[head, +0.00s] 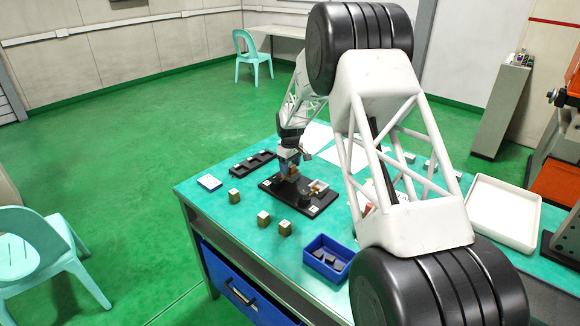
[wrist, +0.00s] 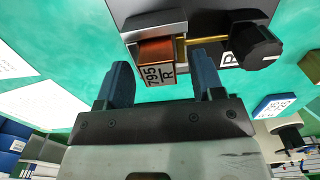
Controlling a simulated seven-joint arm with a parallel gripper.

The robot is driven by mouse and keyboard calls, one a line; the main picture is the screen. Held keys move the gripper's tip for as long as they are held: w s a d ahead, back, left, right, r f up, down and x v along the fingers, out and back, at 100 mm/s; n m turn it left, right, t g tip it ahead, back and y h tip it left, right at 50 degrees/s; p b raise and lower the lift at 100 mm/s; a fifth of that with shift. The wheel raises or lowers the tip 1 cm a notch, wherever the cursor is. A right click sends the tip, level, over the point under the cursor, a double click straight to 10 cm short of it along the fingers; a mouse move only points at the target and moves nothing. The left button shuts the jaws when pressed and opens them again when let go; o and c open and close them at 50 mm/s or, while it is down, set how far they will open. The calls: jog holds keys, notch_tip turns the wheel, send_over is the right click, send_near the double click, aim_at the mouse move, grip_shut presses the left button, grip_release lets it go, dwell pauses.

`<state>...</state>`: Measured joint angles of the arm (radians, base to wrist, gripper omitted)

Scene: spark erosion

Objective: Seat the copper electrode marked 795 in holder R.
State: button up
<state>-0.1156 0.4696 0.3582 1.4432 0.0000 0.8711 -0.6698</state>
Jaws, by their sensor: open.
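The copper electrode (wrist: 157,49) carries a label reading 795 and R in the wrist view. It sits against the grey metal block of holder R (wrist: 155,28), apparently in its mouth; how deep it sits I cannot tell. The holder has a brass rod and a black knob (wrist: 255,47), beside a partly covered R label. My gripper (wrist: 163,72) is open, its blue fingers on either side of the electrode's labelled end, with a gap at each side. In the head view my gripper (head: 289,163) is over the left part of the black base plate (head: 325,203), and largely hides the electrode.
Several small blocks (head: 263,218) stand on the green table in front of the plate. A blue bin (head: 327,257) with dark pieces is at the front. A black rack (head: 254,163) lies behind left, and a white tray (head: 502,210) at right.

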jog(key=shift+r, duration=3.75)
jog(key=shift+r, duration=0.1)
jog(key=shift+s+d+r, duration=0.1)
jog(key=shift+s+r, duration=0.1)
jog(key=s+d+r+m, duration=0.2)
jog(key=s+d+r, duration=0.1)
jog(key=s+r, duration=0.55)
jog(key=s+d+r+m+t, duration=0.15)
jog(key=s+r, duration=0.35)
jog(key=s, duration=0.7)
jog(key=s+d+r+m, duration=0.1)
jog(key=s+d+r, duration=0.2)
jog(key=s+r, duration=0.55)
jog(key=s+d+f+m, duration=0.1)
jog(key=s+f+m, duration=0.1)
jog(key=s, duration=1.5)
jog(key=s+d+f+m+t, duration=0.1)
jog(key=s+d+m, duration=0.1)
jog(key=s, duration=1.5)
jog(key=shift+s+d+f+m, duration=0.3)
jog(key=shift+s+f+m, duration=0.05)
jog(key=shift+s+f, duration=0.05)
jog(key=shift+w, duration=0.1)
